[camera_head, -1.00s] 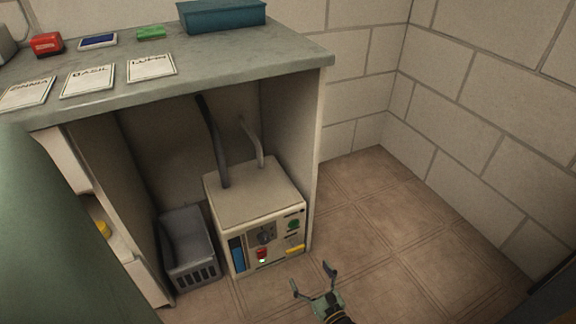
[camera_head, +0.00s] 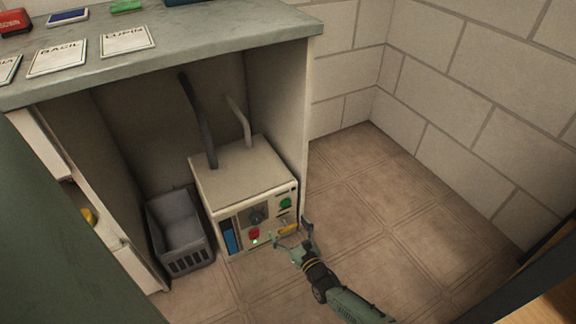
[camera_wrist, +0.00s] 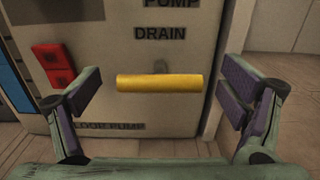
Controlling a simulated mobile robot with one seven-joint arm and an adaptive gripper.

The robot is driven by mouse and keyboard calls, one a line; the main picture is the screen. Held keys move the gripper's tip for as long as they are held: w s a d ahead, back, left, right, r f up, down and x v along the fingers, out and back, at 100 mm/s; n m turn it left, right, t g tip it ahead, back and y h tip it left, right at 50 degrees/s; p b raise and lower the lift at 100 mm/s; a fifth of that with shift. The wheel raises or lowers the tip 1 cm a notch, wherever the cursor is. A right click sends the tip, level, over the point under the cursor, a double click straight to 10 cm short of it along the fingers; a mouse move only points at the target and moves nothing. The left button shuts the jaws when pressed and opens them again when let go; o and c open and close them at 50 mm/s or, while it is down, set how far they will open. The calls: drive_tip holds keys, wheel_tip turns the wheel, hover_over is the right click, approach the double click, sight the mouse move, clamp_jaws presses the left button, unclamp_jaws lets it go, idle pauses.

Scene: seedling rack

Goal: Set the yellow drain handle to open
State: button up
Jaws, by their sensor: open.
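The yellow drain handle (camera_wrist: 160,83) lies horizontal under the word DRAIN on the front of the pump box in the wrist view. In the head view the handle (camera_head: 288,229) shows small at the lower right of the pump box (camera_head: 243,172). My gripper (camera_wrist: 165,90) is open, with one finger to the left of the handle and one to the right. Neither finger visibly touches it. In the head view my gripper (camera_head: 290,238) is right in front of the box's lower right corner.
A red switch (camera_wrist: 54,66) sits left of the handle. A dial (camera_head: 257,215) and a green button (camera_head: 285,202) are on the same panel. A grey crate (camera_head: 180,232) stands left of the box under the bench (camera_head: 200,50). The tiled floor at right is clear.

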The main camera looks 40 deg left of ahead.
drive_tip(key=shift+a, duration=0.1)
drive_tip(key=shift+c, duration=0.3)
drive_tip(key=c, duration=1.7)
